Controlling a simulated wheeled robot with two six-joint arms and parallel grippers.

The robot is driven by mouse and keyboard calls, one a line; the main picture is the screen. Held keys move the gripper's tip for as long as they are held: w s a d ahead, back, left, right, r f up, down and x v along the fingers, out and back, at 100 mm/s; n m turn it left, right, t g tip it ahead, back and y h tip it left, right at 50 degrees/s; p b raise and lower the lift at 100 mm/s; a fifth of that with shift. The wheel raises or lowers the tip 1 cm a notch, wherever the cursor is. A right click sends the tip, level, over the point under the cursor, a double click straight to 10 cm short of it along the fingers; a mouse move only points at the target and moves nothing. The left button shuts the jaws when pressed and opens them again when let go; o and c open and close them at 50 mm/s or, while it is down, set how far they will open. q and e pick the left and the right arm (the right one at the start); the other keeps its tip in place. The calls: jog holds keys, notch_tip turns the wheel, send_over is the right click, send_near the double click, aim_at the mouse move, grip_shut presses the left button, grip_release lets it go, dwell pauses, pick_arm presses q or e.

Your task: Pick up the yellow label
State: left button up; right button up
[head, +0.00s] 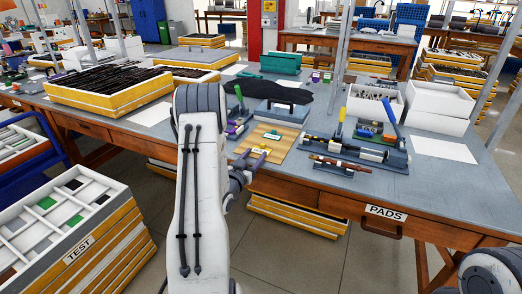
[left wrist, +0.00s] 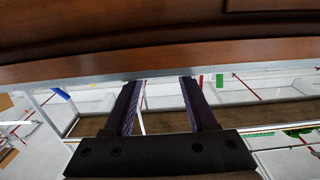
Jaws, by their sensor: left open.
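I cannot pick out the yellow label for certain. In the head view a light wooden board (head: 284,151) lies near the table's front edge, with small green and white pieces on it that are too small to read. That view shows no label. My right gripper is out of view; only part of my right arm shows at the lower right.
The grey table (head: 340,196) has a wooden front with a drawer marked PADS (head: 386,213). Right of the board stands a grey fixture (head: 392,160) with a blue handle. A grey lidded case (head: 283,112) is behind the board. White boxes (head: 437,107) stand at right.

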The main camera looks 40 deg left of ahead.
aim_at(262, 145)
pick_arm(q)
jog(key=x, duration=0.4)
jog(key=shift+d+r, duration=0.1)
jog(key=shift+r, duration=0.05)
grip_shut()
jog(key=shift+r, duration=0.1)
